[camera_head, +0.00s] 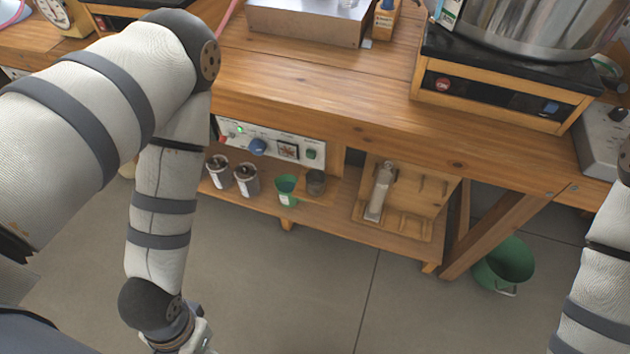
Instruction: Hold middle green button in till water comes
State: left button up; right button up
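A white control panel (270,141) is set into the front of the wooden bench, below the top. It carries a small lit green lamp (240,130), a blue knob (258,147), a dark square fitting (288,150) and a green button (311,154) near its right end. I cannot tell whether this is the middle button. My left arm crosses the left side of the view and hides what lies left of the panel. Its wrist is at the bottom edge, well below the panel, and the fingers are out of view. My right arm is at the right edge, its gripper out of view. No water shows.
The lower shelf (330,208) holds two lidded grey cans, a green cup (287,190), a dark jar (316,182) and a wooden stand (405,200) with a metal cylinder. A green bucket (505,264) stands on the floor. A big steel pot (540,30) sits on a black-topped unit.

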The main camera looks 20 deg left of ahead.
dwell(0.3)
pick_arm(q)
grip_shut()
dwell(1.3)
